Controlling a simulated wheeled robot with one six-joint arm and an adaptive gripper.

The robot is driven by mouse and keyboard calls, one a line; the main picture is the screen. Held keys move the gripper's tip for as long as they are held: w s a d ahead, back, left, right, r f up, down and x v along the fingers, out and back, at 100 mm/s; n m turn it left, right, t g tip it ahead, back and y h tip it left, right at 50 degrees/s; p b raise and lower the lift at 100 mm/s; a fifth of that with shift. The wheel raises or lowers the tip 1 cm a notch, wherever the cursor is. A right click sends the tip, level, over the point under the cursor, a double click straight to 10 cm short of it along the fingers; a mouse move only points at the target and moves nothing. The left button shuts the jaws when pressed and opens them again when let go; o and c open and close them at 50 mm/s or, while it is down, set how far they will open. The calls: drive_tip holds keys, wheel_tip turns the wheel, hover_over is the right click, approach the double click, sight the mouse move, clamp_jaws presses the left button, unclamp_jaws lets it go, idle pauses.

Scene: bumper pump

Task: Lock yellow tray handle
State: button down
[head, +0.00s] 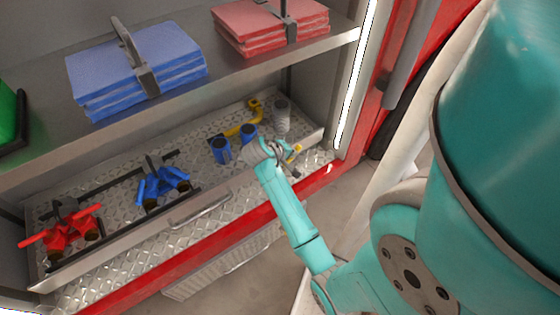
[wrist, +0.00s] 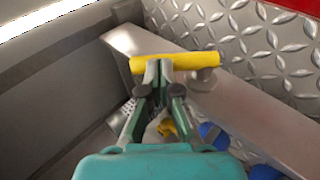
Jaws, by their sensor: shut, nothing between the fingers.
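The yellow tray handle (head: 294,154) is a short yellow bar at the right end of the tray's front edge (head: 120,239). In the wrist view the yellow handle (wrist: 190,62) lies crosswise on a grey stub above the metal tray edge (wrist: 250,112). My gripper (head: 274,147) is at the handle, just left of it in the head view. In the wrist view my gripper's fingertips (wrist: 158,70) are together and meet the handle's left half. Nothing is held between them; I cannot tell whether they touch the bar.
The tray holds blue fittings (head: 222,150), a grey cylinder (head: 282,115), blue valves (head: 162,185) and red valves (head: 66,227). A shelf above carries folded blue hoses (head: 135,75) and red hoses (head: 270,28). The cabinet's right wall is close to my gripper. Open floor lies in front.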

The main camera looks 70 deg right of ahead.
drive_tip(key=y, duration=0.1)
drive_tip(key=s+d+t+y, duration=0.1)
drive_tip(key=shift+d+f+t+y, duration=0.25)
drive_tip(key=shift+d+t+y, duration=0.05)
drive_tip(key=shift+s+d+f, duration=0.35)
drive_tip(key=shift+d+f, duration=0.1)
drive_tip(key=shift+f, duration=0.1)
drive_tip(key=shift+s+d+f, duration=0.35)
drive_tip(key=shift+d+f, duration=0.1)
drive_tip(key=shift+f, duration=0.1)
drive_tip(key=shift+f, duration=0.15)
